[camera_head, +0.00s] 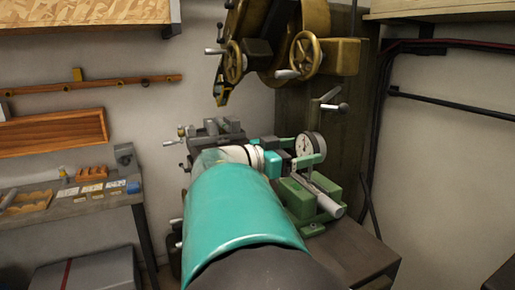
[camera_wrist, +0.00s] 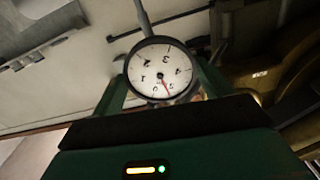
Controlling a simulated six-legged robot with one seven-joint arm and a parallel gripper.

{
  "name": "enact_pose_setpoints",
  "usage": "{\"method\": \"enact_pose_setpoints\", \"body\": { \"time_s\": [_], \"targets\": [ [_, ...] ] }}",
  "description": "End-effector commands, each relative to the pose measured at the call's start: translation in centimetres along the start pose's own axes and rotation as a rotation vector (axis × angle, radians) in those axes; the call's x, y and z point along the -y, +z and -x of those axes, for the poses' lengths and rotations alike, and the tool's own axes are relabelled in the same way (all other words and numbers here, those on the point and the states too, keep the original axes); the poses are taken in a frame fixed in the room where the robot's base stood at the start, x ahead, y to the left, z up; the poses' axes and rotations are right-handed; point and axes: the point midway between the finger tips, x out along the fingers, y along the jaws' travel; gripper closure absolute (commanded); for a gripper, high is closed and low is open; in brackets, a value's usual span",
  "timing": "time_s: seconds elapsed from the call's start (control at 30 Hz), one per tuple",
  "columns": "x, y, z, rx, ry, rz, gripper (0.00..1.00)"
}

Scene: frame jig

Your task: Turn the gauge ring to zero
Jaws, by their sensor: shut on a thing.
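The gauge (camera_head: 306,144) has a round white dial in a dark ring and stands upright above the green fixture. A red needle points down and slightly right, close to the zero near the bottom of the dial. My gripper (camera_head: 314,152) is shut on the gauge ring, with one green finger on each side. In the wrist view the fingers of my gripper (camera_wrist: 160,82) flank the ring. The exact finger contacts are partly hidden.
A green fixture with a grey cylinder (camera_head: 328,186) lies below the gauge. Brass handwheels (camera_head: 306,54) hang above it. A bench with small blocks (camera_head: 92,173) is at the left.

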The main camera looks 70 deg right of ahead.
Motion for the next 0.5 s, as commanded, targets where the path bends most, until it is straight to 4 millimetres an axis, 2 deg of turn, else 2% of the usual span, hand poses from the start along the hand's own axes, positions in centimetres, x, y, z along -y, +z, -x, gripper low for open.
{"method": "enact_pose_setpoints", "body": {
  "time_s": [0.5],
  "targets": [
    [0.00,-0.05,-0.02,-0.001,0.000,0.670,0.35]
  ]
}}
